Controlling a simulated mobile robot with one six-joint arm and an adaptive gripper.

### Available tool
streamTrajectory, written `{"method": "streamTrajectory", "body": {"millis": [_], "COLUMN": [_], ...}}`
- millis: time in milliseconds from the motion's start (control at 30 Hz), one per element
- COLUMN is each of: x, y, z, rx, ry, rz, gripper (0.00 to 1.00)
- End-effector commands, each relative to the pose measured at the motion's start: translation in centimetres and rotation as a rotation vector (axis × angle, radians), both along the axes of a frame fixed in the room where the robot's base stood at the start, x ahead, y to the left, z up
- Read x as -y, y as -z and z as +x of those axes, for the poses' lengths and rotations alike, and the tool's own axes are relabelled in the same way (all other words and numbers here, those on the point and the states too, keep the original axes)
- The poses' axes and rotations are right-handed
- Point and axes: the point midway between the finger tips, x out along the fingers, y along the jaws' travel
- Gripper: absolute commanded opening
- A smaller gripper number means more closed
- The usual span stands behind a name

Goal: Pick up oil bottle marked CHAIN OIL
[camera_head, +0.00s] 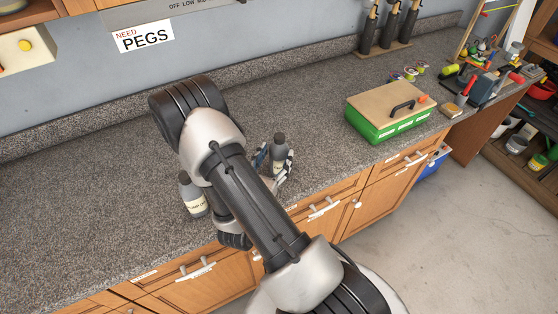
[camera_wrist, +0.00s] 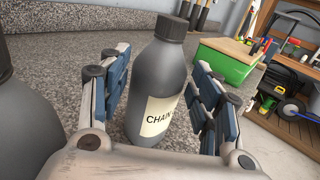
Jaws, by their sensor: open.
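The oil bottle marked CHAIN (camera_wrist: 158,85) is dark grey with a black cap and a cream label; the rest of the label is hidden. It stands upright on the speckled counter, between the two open fingers of my gripper (camera_wrist: 158,100) in the wrist view. In the head view the same bottle (camera_head: 279,150) shows beyond my arm, with my gripper (camera_head: 272,165) around it. A second grey bottle (camera_head: 192,195) with a cream label stands to the left, partly beside my arm; it also shows at the left edge of the wrist view (camera_wrist: 25,120).
The speckled counter (camera_head: 80,190) is clear at the left. A green box with a wooden lid (camera_head: 385,122) stands on the right, with tools and small items (camera_head: 485,80) farther along.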

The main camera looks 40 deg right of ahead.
Motion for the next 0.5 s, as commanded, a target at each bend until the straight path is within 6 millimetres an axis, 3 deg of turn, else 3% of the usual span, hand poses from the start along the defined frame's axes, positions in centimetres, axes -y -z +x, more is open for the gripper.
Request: {"method": "streamTrajectory", "body": {"millis": [67, 367, 500], "x": [0.0, 2.3, 4.4], "y": [1.6, 1.2, 1.1], "z": [0.0, 1.1, 2.2], "rx": [-0.002, 0.004, 0.005], "ry": [0.0, 0.005, 0.007], "rz": [-0.001, 0.0, -0.002], "gripper": [0.58, 0.58, 0.58]}}
